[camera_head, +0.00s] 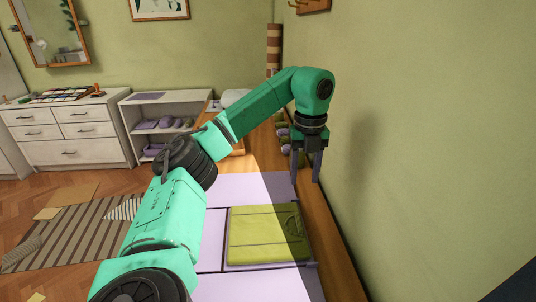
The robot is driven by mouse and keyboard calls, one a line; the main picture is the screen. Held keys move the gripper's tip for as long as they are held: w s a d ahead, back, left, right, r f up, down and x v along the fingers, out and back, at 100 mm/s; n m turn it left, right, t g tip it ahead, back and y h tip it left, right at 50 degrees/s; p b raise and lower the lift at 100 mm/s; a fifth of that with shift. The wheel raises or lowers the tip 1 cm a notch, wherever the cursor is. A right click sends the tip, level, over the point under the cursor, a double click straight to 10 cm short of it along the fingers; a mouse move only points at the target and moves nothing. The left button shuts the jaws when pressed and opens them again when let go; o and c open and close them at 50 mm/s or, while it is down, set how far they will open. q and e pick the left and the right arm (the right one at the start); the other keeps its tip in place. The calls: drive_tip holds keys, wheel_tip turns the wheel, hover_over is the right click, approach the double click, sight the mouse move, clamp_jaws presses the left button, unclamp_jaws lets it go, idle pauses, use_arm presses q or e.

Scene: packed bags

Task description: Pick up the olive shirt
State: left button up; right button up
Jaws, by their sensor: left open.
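A flat, folded olive piece (262,240), which looks like the olive shirt, lies on a lavender surface at the lower middle of the head view. A curved outline shows near its right side. My left gripper (307,172) is open, with two grey fingers pointing down. In the picture it is above and to the right of the olive piece, near the wall, with nothing seen between the fingers. My arm crosses the view left of the olive piece. My right gripper is not in view.
A lavender panelled surface (248,187) lies on a long wooden bench (335,255) along the green wall. Several small olive and lavender items (283,133) sit behind my gripper. A white shelf (165,110) and drawer cabinet (65,135) stand at back left. A striped rug (70,232) covers the floor.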

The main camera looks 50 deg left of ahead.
use_arm(q)
drive_tip(key=b, duration=0.3)
hover_over(299, 220)
wheel_tip(299, 220, down, 5)
wheel_tip(299, 220, down, 10)
drive_tip(key=shift+f, duration=0.15)
drive_tip(key=shift+s, duration=0.1)
clamp_jaws()
